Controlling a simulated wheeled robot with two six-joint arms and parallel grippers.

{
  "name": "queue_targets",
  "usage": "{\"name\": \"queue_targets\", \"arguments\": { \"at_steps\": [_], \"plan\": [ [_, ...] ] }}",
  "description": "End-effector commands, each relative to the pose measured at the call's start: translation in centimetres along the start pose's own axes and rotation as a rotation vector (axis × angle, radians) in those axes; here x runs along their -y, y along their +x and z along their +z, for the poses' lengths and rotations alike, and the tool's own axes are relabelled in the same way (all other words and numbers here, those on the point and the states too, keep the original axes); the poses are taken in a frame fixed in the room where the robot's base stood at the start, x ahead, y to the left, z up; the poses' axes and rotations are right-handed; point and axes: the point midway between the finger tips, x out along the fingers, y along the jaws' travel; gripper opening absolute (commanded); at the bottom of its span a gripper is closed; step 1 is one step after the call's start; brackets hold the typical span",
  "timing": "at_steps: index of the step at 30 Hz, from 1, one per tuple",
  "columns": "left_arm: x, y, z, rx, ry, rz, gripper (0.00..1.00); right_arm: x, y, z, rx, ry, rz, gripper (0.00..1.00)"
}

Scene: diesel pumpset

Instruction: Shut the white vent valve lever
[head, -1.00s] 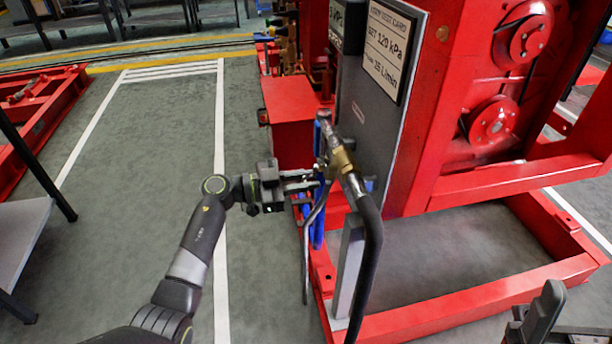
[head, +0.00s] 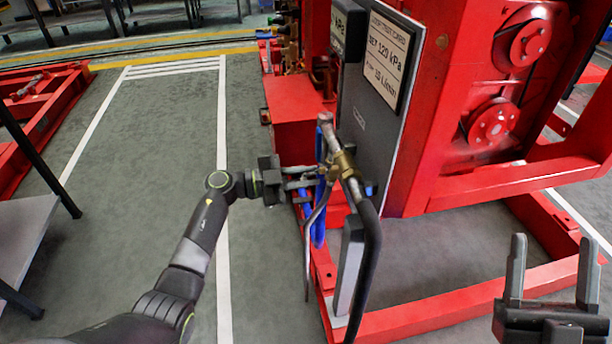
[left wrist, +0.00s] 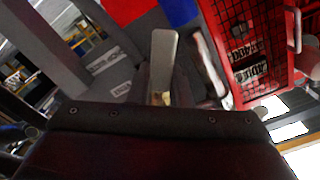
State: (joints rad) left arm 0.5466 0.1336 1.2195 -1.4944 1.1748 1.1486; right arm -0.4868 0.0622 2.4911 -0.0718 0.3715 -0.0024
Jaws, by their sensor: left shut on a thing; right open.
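My left gripper (head: 308,180) reaches in from the left at the blue and metal pipework in front of the grey panel. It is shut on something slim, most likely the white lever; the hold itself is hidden. In the left wrist view a pale flat lever (left wrist: 164,62) stands upright just past the dark gripper body, with a bit of brass (left wrist: 160,98) at its base. In the head view I cannot make out the lever apart from the pipes. My right gripper (head: 552,262) is open and empty at the lower right, over the floor and far from the valve.
A brass fitting (head: 345,164) with a black hose (head: 371,260) hangs just right of my left gripper. The grey panel (head: 372,130) carries a test card (head: 387,58). The red frame (head: 445,312) runs along the floor. Open floor (head: 150,150) lies to the left.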

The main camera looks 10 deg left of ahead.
Motion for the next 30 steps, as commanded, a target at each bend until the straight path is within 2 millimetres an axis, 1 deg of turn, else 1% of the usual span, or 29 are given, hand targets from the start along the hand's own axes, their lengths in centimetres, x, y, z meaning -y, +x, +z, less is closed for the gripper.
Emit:
{"name": "queue_targets", "arguments": {
  "at_steps": [11, 12, 16, 17, 27, 29, 30],
  "plan": [
    [-0.05, -0.06, 0.09, 0.002, 0.002, 0.001, 0.0, -0.01, -0.02, 0.1, 0.005, 0.001, 0.0, 0.61],
    [-0.05, -0.06, 0.08, 0.002, 0.002, 0.001, 0.22, -0.01, -0.02, 0.1, 0.005, 0.001, 0.0, 0.61],
    [-0.03, -0.05, 0.07, 0.001, 0.002, 0.001, 0.39, -0.01, -0.02, 0.11, 0.005, 0.001, 0.0, 0.61],
    [-0.03, -0.04, 0.06, 0.001, 0.002, 0.001, 0.4, -0.01, -0.02, 0.11, 0.005, 0.001, 0.0, 0.61],
    [0.02, -0.24, 0.01, 0.001, 0.001, 0.0, 0.4, -0.03, 0.04, 0.13, 0.009, 0.002, 0.001, 0.61],
    [0.03, -0.54, 0.01, 0.001, 0.001, 0.0, 0.4, -0.07, 0.07, 0.42, 0.029, 0.006, 0.003, 0.61],
    [0.04, -0.81, 0.01, 0.002, 0.001, 0.0, 0.4, -0.13, 0.0, 0.95, 0.06, 0.01, 0.006, 0.61]
  ]
}}
